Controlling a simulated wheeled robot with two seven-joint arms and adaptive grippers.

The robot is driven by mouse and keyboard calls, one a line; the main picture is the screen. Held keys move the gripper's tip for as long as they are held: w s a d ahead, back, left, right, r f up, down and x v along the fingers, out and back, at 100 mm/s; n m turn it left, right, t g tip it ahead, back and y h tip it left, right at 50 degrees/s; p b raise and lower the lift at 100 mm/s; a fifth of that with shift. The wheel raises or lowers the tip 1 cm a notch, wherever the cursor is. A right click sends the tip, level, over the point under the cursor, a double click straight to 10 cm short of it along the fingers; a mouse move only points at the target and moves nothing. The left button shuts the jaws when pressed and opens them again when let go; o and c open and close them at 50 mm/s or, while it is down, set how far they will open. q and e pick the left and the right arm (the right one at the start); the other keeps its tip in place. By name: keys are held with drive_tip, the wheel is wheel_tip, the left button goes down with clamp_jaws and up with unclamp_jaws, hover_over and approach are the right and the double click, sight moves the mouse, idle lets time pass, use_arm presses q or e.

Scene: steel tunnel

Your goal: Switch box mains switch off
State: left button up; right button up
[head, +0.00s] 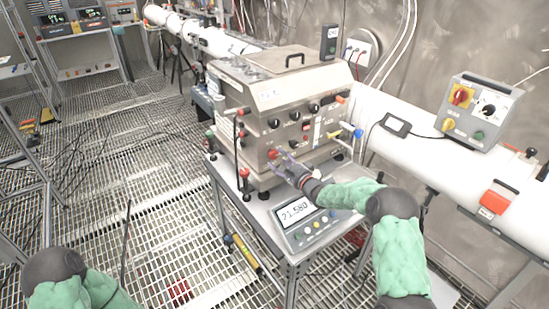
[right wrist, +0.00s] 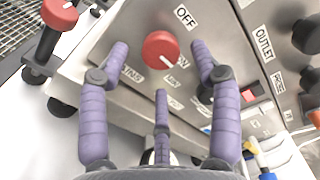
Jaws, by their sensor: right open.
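The steel box (head: 275,95) stands on a metal cart, with knobs and labels on its front. Its red mains switch (head: 272,153) is at the lower left of that front. In the right wrist view the red switch (right wrist: 161,48) sits between OFF and ON labels, its white mark towards the lower right, on the ON side. My right gripper (head: 286,168) is open in front of it. In the wrist view its purple fingers (right wrist: 160,65) are spread to either side of the switch and below it, with no clear contact. My left gripper is out of the head view.
A scale with a lit display (head: 296,211) lies on the cart below my right arm. Another red knob (right wrist: 60,14) is left of the switch. A grey control box (head: 480,112) sits on the white pipe (head: 415,155). Grated floor (head: 150,200) is open at left.

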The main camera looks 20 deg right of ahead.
sight(275, 155)
drive_tip(key=shift+b+x, duration=0.3)
drive_tip(key=shift+x, duration=1.75)
drive_tip(key=c, duration=1.2)
